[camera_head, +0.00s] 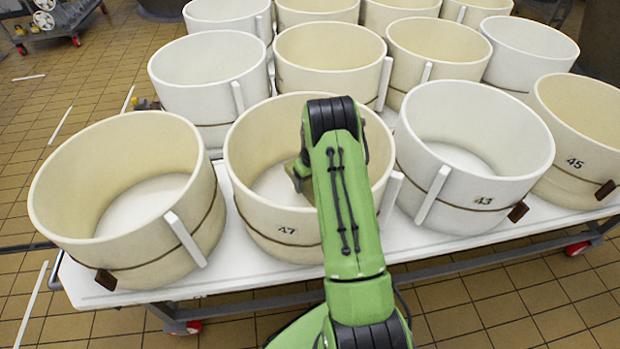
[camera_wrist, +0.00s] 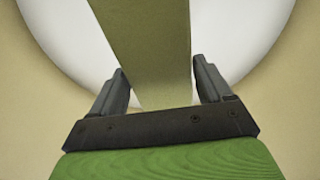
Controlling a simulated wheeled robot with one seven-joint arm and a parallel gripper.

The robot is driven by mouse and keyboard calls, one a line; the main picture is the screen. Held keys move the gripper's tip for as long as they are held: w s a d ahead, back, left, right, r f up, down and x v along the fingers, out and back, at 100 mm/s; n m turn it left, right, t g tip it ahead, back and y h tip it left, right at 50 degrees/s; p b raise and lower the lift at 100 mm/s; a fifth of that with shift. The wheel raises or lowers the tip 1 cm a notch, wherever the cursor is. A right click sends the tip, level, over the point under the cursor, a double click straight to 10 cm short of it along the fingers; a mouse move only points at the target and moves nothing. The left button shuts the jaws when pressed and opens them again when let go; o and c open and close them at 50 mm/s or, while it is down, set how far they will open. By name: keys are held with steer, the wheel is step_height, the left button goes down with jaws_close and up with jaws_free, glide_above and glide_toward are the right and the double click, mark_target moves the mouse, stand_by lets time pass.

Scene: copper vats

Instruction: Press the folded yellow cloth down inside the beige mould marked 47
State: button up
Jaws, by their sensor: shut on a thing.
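The beige mould marked 47 (camera_head: 287,231) stands at the front of the white table, with its pale floor partly in view. My green arm reaches over its front rim, and the arm's end is down in its opening. In the wrist view my gripper (camera_wrist: 160,68) is shut on the folded yellow cloth (camera_wrist: 150,35), an olive-toned strip between the two dark fingers. The cloth stretches away over the mould's white floor (camera_wrist: 235,35). I cannot tell whether the cloth touches the floor.
An unmarked beige mould (camera_head: 60,215) stands to the left, a white mould marked 43 (camera_head: 470,180) to the right, and a beige one marked 45 (camera_head: 575,150) beyond. Several more moulds crowd behind. The white table (camera_head: 235,275) has a narrow bare front edge.

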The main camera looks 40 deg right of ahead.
step_height(320, 180, down, 4)
steer(key=b, duration=0.2)
steer(key=shift+f+b, duration=0.1)
steer(key=shift+b, duration=0.2)
steer(key=shift+f, duration=1.05)
steer(key=shift+f, duration=0.8)
steer(key=shift+s+f, duration=0.15)
steer(key=shift+f, duration=0.1)
stand_by(0.9)
steer(key=o, duration=1.1)
steer(key=shift+r, duration=0.1)
steer(key=r+p, duration=0.1)
steer(key=r, duration=0.4)
steer(key=s+r+p, duration=0.1)
steer(key=r+p, duration=0.1)
steer(key=r, duration=0.3)
steer(key=r+p, duration=0.2)
steer(key=r, duration=0.3)
steer(key=shift+s+r, duration=0.25)
steer(key=shift+s, duration=0.15)
steer(key=shift+a+r, duration=0.1)
